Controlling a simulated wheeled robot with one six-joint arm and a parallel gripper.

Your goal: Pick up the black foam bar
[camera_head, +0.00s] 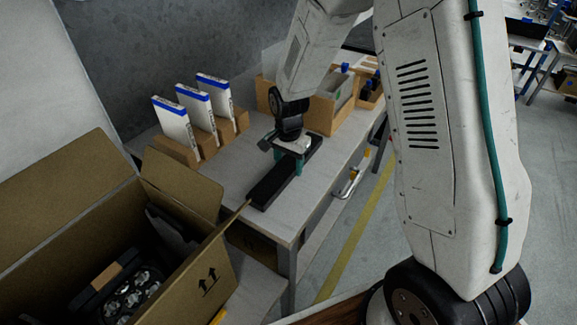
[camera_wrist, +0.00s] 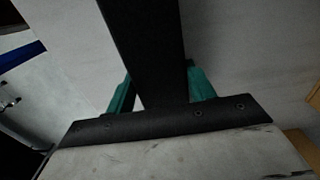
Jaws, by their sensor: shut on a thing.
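The black foam bar (camera_head: 270,187) is long and dark and lies along the grey tabletop in the head view, near the table's front left corner. My gripper (camera_head: 291,162) points down over its far part, with teal fingers on either side of the bar. In the wrist view the bar (camera_wrist: 146,45) runs from the top edge down between the two teal fingers (camera_wrist: 158,95). The fingers are shut on the bar. I cannot tell whether the bar touches the table or is slightly above it. Its far end is partly hidden by my gripper.
An open cardboard box (camera_head: 182,281) with a dark lamp-like unit inside stands at the front left. White-and-blue packets (camera_head: 176,124) stand in a brown holder at the table's back left. Brown bins (camera_head: 325,117) stand behind my gripper.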

